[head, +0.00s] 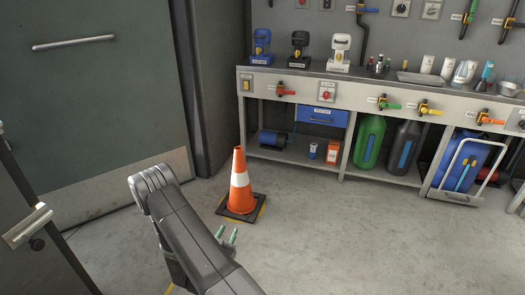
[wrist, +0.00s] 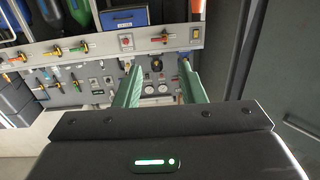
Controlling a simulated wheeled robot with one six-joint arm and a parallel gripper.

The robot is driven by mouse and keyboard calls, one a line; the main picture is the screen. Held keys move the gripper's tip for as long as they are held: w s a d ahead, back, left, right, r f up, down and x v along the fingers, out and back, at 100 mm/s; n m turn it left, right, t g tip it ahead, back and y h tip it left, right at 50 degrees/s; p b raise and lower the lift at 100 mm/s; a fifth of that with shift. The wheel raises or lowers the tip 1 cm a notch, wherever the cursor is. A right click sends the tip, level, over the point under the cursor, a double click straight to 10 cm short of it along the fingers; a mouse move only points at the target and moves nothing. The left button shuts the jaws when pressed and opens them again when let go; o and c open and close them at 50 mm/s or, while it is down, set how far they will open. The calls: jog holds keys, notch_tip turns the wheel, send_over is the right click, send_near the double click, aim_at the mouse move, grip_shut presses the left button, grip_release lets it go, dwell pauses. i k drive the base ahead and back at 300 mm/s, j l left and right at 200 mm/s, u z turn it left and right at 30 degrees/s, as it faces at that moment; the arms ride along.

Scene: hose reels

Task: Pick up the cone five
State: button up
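An orange traffic cone (head: 240,185) with a white band stands upright on a dark square base on the floor, in the middle of the head view. I cannot read any number on it. My gripper (head: 227,234) is in front of the cone and below it in the picture, apart from it. Its two green fingers are spread with nothing between them, as the wrist view (wrist: 160,66) also shows. A narrow orange piece at the top edge of the wrist view looks like the cone's tip (wrist: 198,8). The wrist picture appears upside down.
A workbench (head: 310,93) with valves and bottles runs along the back right. A green cylinder (head: 370,142) and a hand cart (head: 461,170) stand at its lower level. A large grey door (head: 100,110) is at the left. Floor to the right of the cone is clear.

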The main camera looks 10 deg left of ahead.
aim_at(241, 201)
jog(key=i+l+u, duration=0.15)
jog(key=i, duration=0.6)
jog(key=i+l+u, duration=0.15)
jog(key=i, duration=0.6)
